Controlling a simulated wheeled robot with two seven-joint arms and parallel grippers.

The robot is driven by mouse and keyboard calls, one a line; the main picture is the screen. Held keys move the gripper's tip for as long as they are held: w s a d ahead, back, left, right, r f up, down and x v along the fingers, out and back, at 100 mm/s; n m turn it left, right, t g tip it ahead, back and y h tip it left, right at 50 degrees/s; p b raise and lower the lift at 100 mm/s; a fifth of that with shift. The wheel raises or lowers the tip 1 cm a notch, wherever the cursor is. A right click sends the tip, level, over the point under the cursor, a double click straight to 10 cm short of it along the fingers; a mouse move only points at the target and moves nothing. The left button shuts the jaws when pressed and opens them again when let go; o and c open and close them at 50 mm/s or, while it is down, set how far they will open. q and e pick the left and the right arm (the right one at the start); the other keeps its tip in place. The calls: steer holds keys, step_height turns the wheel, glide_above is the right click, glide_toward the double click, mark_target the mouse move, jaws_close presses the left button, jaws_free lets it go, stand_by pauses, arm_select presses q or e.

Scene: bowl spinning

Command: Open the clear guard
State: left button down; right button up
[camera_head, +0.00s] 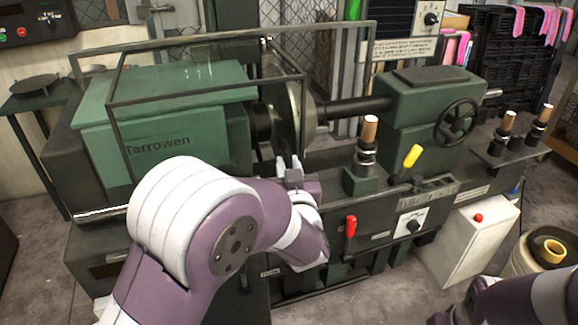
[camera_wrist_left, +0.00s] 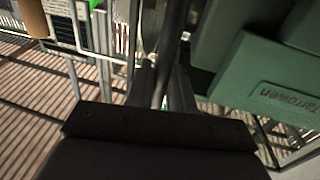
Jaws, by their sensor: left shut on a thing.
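The clear guard (camera_head: 205,90) is a see-through cover with a dark thin frame. It stands over the green headstock marked "Tarrowen" and the round metal chuck area of the lathe. My left gripper (camera_head: 289,164) is at the lower right front of the guard. In the left wrist view a dark bar of the guard (camera_wrist_left: 172,45) runs between the fingers of my left gripper (camera_wrist_left: 165,90), which is shut on it. The exact contact is partly hidden by the gripper body. Part of my right arm shows at the lower right, but its gripper is out of view.
The green tailstock (camera_head: 425,100) with a black handwheel (camera_head: 458,122) stands to the right. A red lever (camera_head: 350,226), a yellow-handled lever (camera_head: 412,156) and a wooden-topped post (camera_head: 369,135) are near my left gripper. A white box with a red button (camera_head: 470,240) stands in front.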

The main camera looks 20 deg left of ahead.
arm_select(q)
steer(key=shift+s+a, duration=0.15)
steer(key=shift+a, duration=0.05)
steer(key=c, duration=1.2)
jaws_free()
steer(key=v, duration=1.2)
steer(key=shift+s+d, duration=0.15)
steer(key=shift+s, duration=0.15)
